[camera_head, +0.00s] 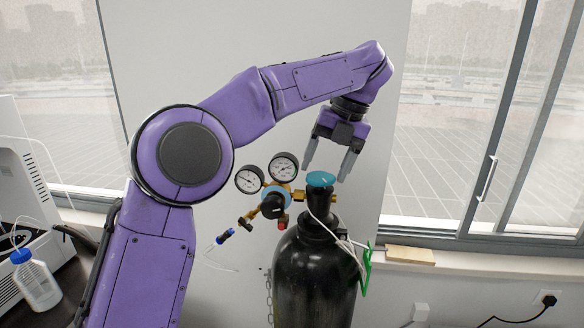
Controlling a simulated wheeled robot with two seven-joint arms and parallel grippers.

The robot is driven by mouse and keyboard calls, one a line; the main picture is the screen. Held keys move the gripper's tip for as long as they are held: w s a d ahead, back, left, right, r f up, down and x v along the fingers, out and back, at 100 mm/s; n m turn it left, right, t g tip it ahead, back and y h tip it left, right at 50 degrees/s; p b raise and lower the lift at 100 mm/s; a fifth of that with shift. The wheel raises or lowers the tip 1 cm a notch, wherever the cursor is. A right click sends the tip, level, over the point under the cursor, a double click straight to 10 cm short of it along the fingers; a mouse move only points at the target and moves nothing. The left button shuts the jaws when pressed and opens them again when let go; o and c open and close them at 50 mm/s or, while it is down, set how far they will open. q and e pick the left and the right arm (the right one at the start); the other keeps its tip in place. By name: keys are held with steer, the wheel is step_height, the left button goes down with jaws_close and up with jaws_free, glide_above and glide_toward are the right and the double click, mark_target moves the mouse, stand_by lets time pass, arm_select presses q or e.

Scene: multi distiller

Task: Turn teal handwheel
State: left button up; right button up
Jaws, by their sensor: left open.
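The teal handwheel (320,179) sits on top of the valve of a black gas cylinder (312,272), right of centre in the head view. My left gripper (325,172) hangs from my purple arm just above the handwheel, pointing down. Its two grey fingers are apart, with nothing between them. One fingertip is at the upper left of the wheel and the other at its upper right. I cannot tell whether either finger touches the wheel. My right gripper is not in view.
A regulator with two round gauges (249,180) sticks out left of the valve, close to the gripper. A white cable and a green tag (367,268) hang on the cylinder's right. A bottle (36,281) stands at the far left. Windows and a sill lie behind.

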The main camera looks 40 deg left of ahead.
arm_select(q)
steer(key=shift+d+f, duration=0.25)
steer(key=shift+f, duration=0.45)
steer(key=shift+a, duration=0.3)
steer(key=shift+c, duration=0.3)
steer(key=shift+a, duration=0.2)
steer(key=c, duration=0.7)
steer(key=shift+o, duration=0.2)
steer(key=shift+d, duration=0.1)
steer(key=shift+m+t, duration=0.3)
steer(key=shift+m, duration=0.7)
steer(key=shift+s+m+t+y, duration=0.15)
steer(key=shift+m+t+y, duration=0.25)
steer(key=shift+m, duration=1.5)
steer(key=shift+d, duration=0.1)
steer(key=shift+c, duration=0.2)
